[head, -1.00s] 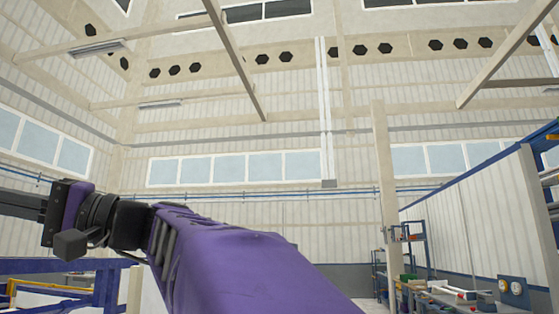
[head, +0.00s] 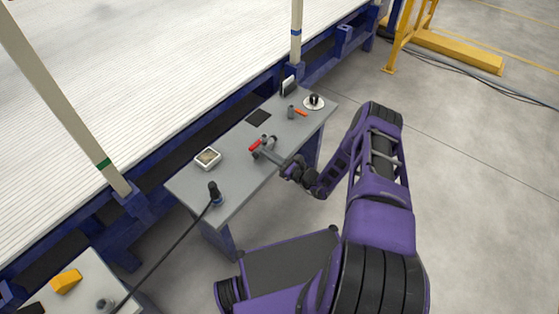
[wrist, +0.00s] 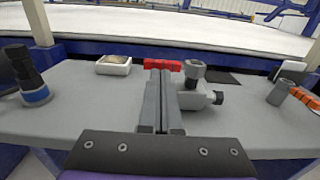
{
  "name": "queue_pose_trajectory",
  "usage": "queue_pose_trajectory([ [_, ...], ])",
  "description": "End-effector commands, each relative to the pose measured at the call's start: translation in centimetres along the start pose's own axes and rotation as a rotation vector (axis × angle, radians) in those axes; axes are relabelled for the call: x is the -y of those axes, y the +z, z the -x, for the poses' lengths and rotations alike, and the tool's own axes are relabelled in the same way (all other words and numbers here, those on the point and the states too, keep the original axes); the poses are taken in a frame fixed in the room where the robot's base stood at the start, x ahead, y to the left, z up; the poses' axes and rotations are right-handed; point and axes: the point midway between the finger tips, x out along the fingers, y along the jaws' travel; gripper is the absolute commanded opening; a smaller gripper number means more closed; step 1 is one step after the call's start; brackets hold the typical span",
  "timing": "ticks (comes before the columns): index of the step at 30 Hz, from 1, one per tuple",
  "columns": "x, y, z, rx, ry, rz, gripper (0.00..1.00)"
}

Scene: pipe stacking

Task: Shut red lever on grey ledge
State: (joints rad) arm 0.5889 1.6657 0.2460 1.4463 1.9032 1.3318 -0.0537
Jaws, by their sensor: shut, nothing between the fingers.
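A red lever (head: 254,146) sits on a small grey valve fitting (head: 268,143) on the grey ledge (head: 238,181). My gripper (head: 262,152) reaches over the ledge from its near side, right at the valve. In the wrist view the red lever (wrist: 163,65) lies crosswise just beyond the fingertips, and the grey valve body (wrist: 195,92) stands to the right of the fingers. My gripper (wrist: 158,75) is shut with its two fingers together and nothing between them. I cannot tell whether the fingertips touch the lever.
A white-rimmed dish (head: 207,158) and a dark-topped fitting (head: 214,192) with a cable stand left of the valve. A dark plate (head: 258,118), an orange-handled piece (head: 299,112) and a round white-based item (head: 314,102) lie farther right. A blue-framed white bed runs behind the ledge.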

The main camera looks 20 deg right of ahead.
Motion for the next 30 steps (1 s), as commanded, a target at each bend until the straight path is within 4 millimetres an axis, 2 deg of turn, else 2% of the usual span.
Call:
queue_pose_trajectory([
  [3,0.0,-0.1,-1.4,-0.001,0.002,0.002,0.00],
  [7,0.0,-0.1,-2.1,-0.001,0.000,0.001,0.00],
  [30,-0.3,0.0,-2.5,0.000,-0.025,0.000,0.00],
])
